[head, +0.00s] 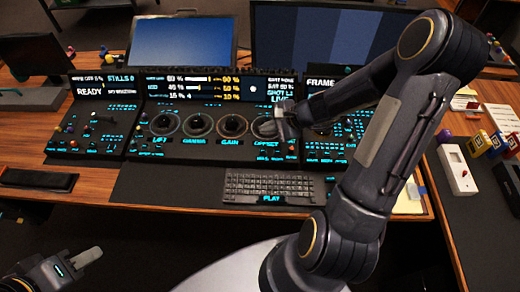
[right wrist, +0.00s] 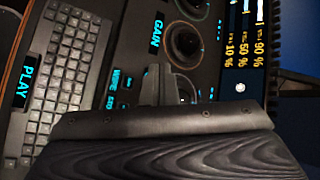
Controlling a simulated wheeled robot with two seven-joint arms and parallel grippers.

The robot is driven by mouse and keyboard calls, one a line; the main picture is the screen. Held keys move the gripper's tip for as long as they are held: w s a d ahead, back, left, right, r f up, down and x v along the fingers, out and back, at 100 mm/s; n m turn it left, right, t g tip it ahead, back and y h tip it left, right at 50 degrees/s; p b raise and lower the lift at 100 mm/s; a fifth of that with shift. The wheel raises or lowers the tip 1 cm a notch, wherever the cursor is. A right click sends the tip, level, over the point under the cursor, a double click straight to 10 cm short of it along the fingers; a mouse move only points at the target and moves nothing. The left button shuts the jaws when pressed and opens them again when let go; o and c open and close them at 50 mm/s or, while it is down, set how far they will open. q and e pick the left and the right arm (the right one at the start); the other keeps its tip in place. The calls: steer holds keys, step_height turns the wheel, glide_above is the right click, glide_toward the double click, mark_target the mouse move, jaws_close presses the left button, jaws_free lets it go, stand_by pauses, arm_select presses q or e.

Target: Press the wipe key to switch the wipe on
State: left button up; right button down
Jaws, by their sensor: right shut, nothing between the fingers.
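The wipe label (right wrist: 116,79) is lit cyan on the dark panel in the right wrist view, with small keys beside it. In the head view this group of labels (head: 268,158) lies below the offset trackball and is too small to read surely. My right gripper (head: 287,125) is shut and empty over the panel near the offset ball. Its fingers (right wrist: 152,84) show above the wipe label's area in the right wrist view; contact cannot be told. My left gripper (head: 90,257) is low at the left, away from the panel; its jaw opening is unclear.
A keyboard (head: 270,187) lies in front of the trackball panel (head: 190,148). Two monitors (head: 182,42) stand behind. A left display (head: 88,80) seems to read "WIPE OFF". A white box (head: 457,172) and small coloured blocks lie at the right. My right arm covers the panel's right part.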

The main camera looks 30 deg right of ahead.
steer(key=b, duration=0.6)
glide_above(266, 152)
step_height(266, 152, down, 8)
steer(key=shift+d+r, duration=0.1)
steer(key=shift+r, duration=0.05)
steer(key=shift+f+b, duration=0.55)
steer(key=shift+b, duration=0.2)
stand_by(1.2)
steer(key=shift+f+b, duration=0.4)
steer(key=shift+b, duration=0.15)
steer(key=shift+f+b, duration=0.55)
steer(key=shift+b, duration=0.1)
stand_by(0.5)
steer(key=shift+r, duration=0.1)
steer(key=shift+r+p, duration=0.7)
steer(key=shift+r, duration=0.2)
